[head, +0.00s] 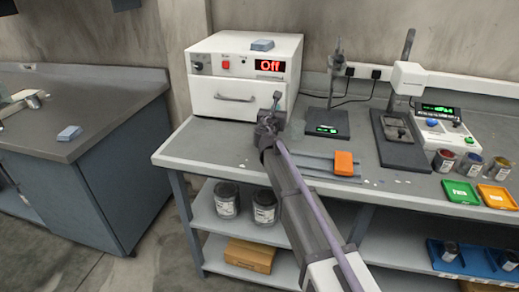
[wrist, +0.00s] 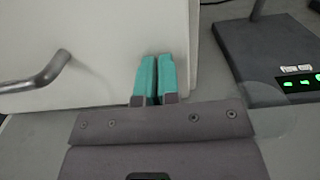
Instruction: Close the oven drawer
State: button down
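The white oven (head: 228,47) stands at the back left of the bench, its red display reading "Off". Its drawer (head: 215,103) is the lower front panel with a grey bar handle (head: 235,98). The drawer looks flush or nearly flush with the oven; a small gap cannot be ruled out. My gripper (head: 276,98) is at the right part of the drawer front. In the wrist view its teal fingers (wrist: 157,75) are together with nothing between them, pointing at the drawer front (wrist: 105,70) right of the handle (wrist: 45,75). Whether the tips touch it is unclear.
A black stand (head: 325,125) with a green display stands right of the oven, also at the right in the wrist view (wrist: 285,85). An orange block (head: 344,163) lies on the bench. A blue-grey block (head: 262,45) sits on the oven. The bench's front left is clear.

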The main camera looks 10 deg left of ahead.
jog(key=shift+w+r, duration=0.15)
jog(key=shift+w, duration=0.25)
